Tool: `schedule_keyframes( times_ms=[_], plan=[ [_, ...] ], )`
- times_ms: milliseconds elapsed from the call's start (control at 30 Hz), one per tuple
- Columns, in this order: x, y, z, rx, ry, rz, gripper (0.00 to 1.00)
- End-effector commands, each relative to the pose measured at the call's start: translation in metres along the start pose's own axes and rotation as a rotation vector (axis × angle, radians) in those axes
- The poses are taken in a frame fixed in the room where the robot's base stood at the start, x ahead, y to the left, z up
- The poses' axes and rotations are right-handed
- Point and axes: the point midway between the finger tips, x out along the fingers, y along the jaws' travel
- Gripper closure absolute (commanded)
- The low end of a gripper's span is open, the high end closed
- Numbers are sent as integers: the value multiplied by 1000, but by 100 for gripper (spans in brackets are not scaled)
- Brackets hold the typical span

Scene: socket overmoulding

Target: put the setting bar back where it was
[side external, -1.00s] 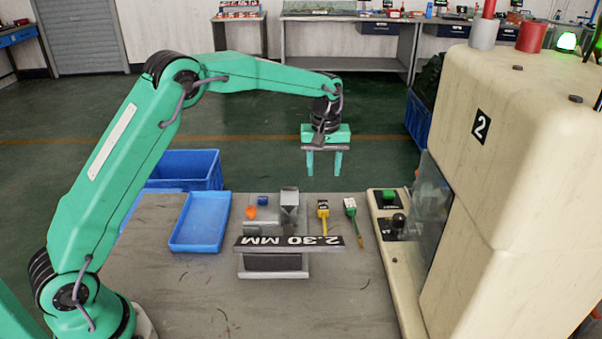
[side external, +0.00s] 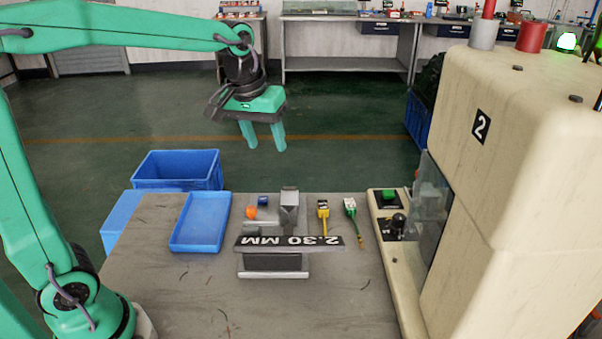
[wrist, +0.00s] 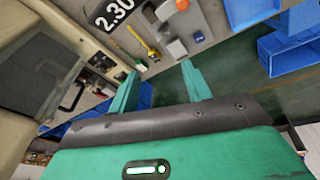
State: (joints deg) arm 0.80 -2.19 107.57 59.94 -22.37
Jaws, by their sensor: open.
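My gripper (side external: 264,146) is open and empty, high above the floor beyond the table's far edge. Its spread fingers (wrist: 160,70) show in the wrist view with nothing between them. A dark plate marked 2.30 MM (side external: 290,243) lies across a grey metal stand (side external: 274,264) on the table; part of the label (wrist: 114,12) shows in the wrist view. An upright grey metal block (side external: 289,203) stands just behind the plate. I cannot tell for sure which of these is the setting bar. My gripper is apart from all of them.
An empty blue tray (side external: 201,222) lies left of the stand. Small orange (side external: 251,212) and blue (side external: 263,201) pieces sit behind it. A yellow plug lead (side external: 323,215) and a green one (side external: 351,214) lie right. The cream machine (side external: 490,170) blocks the right side.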

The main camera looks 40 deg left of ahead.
Motion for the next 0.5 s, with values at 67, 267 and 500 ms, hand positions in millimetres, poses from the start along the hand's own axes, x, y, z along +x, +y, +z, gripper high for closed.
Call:
schedule_keyframes(
  times_ms=[67,267,500],
  plan=[
    [-10,-7,15,32,24,9,51],
    [-25,-24,53,119,75,24,51],
    [-33,-44,100,221,139,36,51]
  ],
)
